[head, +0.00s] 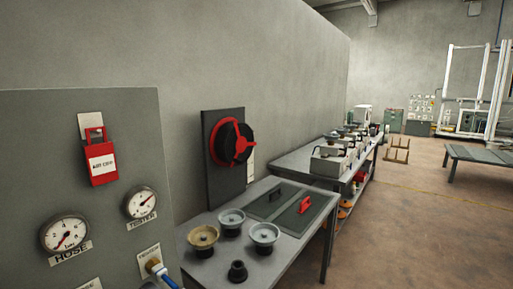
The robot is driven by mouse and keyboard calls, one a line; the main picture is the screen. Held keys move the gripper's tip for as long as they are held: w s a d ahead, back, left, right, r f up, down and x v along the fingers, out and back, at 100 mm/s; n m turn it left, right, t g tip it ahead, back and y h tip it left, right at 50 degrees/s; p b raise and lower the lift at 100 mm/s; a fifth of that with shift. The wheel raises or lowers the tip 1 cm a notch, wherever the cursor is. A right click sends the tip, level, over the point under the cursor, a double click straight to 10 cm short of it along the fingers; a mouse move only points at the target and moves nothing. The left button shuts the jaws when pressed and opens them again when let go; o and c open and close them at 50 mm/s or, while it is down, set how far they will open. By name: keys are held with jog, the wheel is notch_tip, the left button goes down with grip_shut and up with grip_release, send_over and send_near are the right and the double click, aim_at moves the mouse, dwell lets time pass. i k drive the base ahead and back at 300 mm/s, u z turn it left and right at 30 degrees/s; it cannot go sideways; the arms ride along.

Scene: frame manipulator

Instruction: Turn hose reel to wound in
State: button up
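The hose reel (226,143) looks like a black drum with a red rim and a red spoked hub. It is mounted on a dark upright panel (223,188) behind the near bench, left of the middle in the head view. How far it is wound cannot be told. My gripper is not in the head view.
A grey panel (110,135) at the left carries a red tag (102,165), gauges (65,233) and a blue hose fitting. The near bench (210,270) holds several round parts and a dark plate with red and black handles. Another cluttered bench stands behind; open floor (430,225) lies right.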

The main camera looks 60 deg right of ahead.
aim_at(232, 143)
jog(key=z, duration=3.5)
jog(key=i, duration=1.8)
jog(key=u, duration=3.55)
jog(key=i, duration=0.5)
jog(key=u, duration=0.05)
